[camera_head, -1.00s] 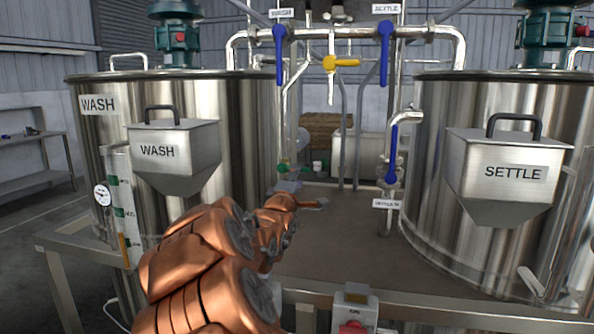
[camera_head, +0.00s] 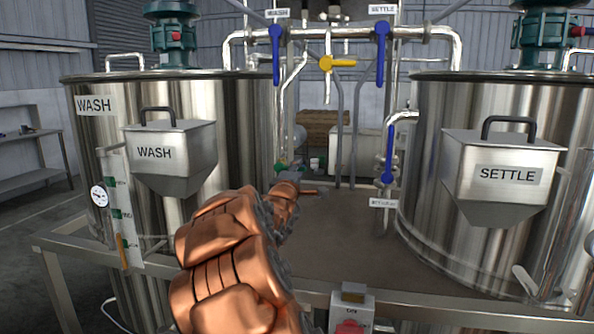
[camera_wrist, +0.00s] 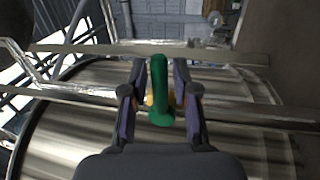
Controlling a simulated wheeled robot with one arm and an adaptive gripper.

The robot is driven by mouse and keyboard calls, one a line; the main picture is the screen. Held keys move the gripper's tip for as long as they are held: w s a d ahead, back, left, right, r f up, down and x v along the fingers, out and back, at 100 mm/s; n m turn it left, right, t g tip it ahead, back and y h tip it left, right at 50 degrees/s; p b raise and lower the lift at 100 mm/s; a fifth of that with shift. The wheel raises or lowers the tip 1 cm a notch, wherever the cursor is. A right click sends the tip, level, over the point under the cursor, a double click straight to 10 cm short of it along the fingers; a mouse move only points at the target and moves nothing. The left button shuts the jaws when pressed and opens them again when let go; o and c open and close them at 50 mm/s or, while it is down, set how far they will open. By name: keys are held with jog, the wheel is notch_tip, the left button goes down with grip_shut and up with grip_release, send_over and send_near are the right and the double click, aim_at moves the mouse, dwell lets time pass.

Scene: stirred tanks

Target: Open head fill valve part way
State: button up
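A green valve handle (camera_wrist: 160,90) lies between the two fingers of my gripper (camera_wrist: 160,68) in the wrist view. The fingers are spread, with a gap visible on each side of the handle. A small yellow part shows behind the handle. In the head view the green handle (camera_head: 281,168) is a small patch beside the wash tank, just past my gripper (camera_head: 289,176), which is partly hidden by my arm. No label for the green handle is readable.
The wash tank (camera_head: 240,120) stands left and the settle tank (camera_head: 425,150) right. Blue handles (camera_head: 277,52) (camera_head: 381,52) (camera_head: 389,155) and a yellow handle (camera_head: 338,63) sit on the pipes between them. The tabletop (camera_head: 345,225) between the tanks is mostly clear.

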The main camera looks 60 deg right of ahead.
grip_shut()
jog(key=shift+r, duration=0.1)
dwell(0.4)
jog(key=r+n+p, duration=0.1)
jog(key=n+p, duration=0.1)
jog(key=p, duration=0.1)
jog(key=shift+r+n, duration=0.1)
jog(key=shift+n, duration=0.2)
jog(key=shift+w+a+r+n+t+y+p, duration=0.1)
jog(key=shift+r+n+t+y+p, duration=0.15)
jog(key=shift+n, duration=0.45)
jog(key=shift+w+r+n+t+p, duration=0.15)
jog(key=shift+n+t+p, duration=0.2)
jog(key=shift+n, duration=0.35)
jog(key=shift+w+a+r+n+t+y+p, duration=0.1)
jog(key=shift+r+n+t+y+p, duration=0.2)
jog(key=shift+n, duration=0.4)
jog(key=shift+f, duration=0.1)
jog(key=shift+o, duration=1.6)
grip_release()
